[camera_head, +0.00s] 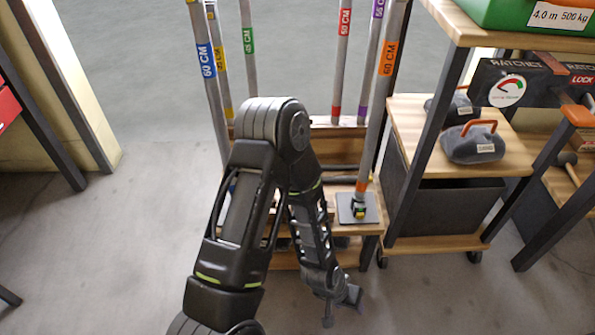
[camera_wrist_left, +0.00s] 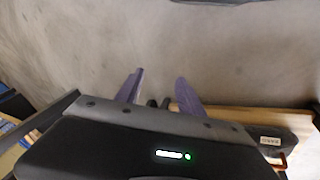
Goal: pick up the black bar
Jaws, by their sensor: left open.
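I cannot pick out the black bar for certain. Several upright grey bars with coloured labels stand in a wooden rack (camera_head: 352,132) in the head view, and my arm hides part of the rack. A dark crosspiece (camera_head: 345,168) shows low in the rack; I cannot tell whether it is the bar. My left gripper (camera_head: 340,305) is low in front of the rack, near the floor, pointing down. In the left wrist view its two purplish fingers (camera_wrist_left: 160,92) are spread apart with no object clearly held between them. My right gripper is not in view.
A wooden shelf cart (camera_head: 440,245) with grey weights (camera_head: 472,143) stands right of the rack. A green bin (camera_head: 530,15) sits above it. The orange-labelled bar (camera_head: 388,60) stands on a square foot (camera_head: 345,210) at the rack's right. The floor (camera_head: 100,250) at left is mostly clear.

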